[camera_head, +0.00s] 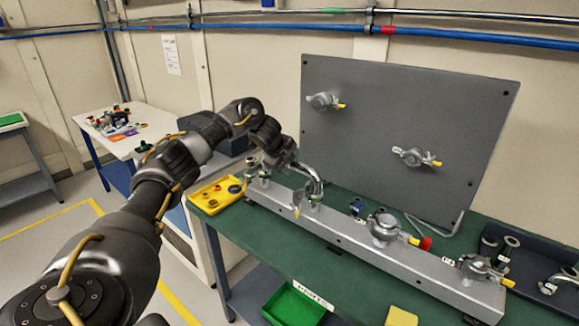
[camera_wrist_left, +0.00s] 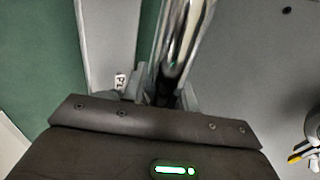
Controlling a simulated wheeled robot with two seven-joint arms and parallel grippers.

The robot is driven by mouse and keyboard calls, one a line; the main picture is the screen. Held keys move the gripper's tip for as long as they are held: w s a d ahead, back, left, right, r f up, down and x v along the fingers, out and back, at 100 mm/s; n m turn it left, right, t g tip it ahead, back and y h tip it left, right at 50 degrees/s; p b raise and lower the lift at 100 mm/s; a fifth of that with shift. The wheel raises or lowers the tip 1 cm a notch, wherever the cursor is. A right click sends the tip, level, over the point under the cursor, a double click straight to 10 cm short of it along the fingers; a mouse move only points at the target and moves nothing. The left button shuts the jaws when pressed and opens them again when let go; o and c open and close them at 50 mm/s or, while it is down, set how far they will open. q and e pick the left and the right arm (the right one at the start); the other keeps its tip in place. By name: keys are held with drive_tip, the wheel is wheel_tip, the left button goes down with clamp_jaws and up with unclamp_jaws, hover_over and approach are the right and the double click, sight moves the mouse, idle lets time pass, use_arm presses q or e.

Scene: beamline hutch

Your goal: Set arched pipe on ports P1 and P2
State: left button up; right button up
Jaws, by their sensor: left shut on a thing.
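My left gripper (camera_head: 287,163) is shut on the shiny arched pipe (camera_head: 314,181), above the left end of the grey rail (camera_head: 345,239). The pipe also shows close up between the fingers in the left wrist view (camera_wrist_left: 183,38). One port (camera_head: 264,181) stands on the rail at the left, and another port (camera_head: 315,205) stands to its right below the pipe's curve. A P1 label (camera_wrist_left: 120,80) shows in the left wrist view. I cannot tell whether the pipe's ends touch the ports. My right gripper is out of view.
A yellow tray (camera_head: 213,204) with small rings lies left of the rail. Clamped fittings (camera_head: 383,226) sit further right on the rail. A grey upright panel (camera_head: 400,110) stands behind, and a dark tray (camera_head: 545,268) with pipe parts is at the right.

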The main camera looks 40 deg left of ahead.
use_arm(q)
drive_tip(key=o, duration=1.1)
drive_tip(key=shift+o, duration=0.2)
drive_tip(key=shift+s+r, duration=0.25)
drive_tip(key=shift+r, duration=0.1)
drive_tip(key=v, duration=1)
drive_tip(key=shift+f, duration=0.1)
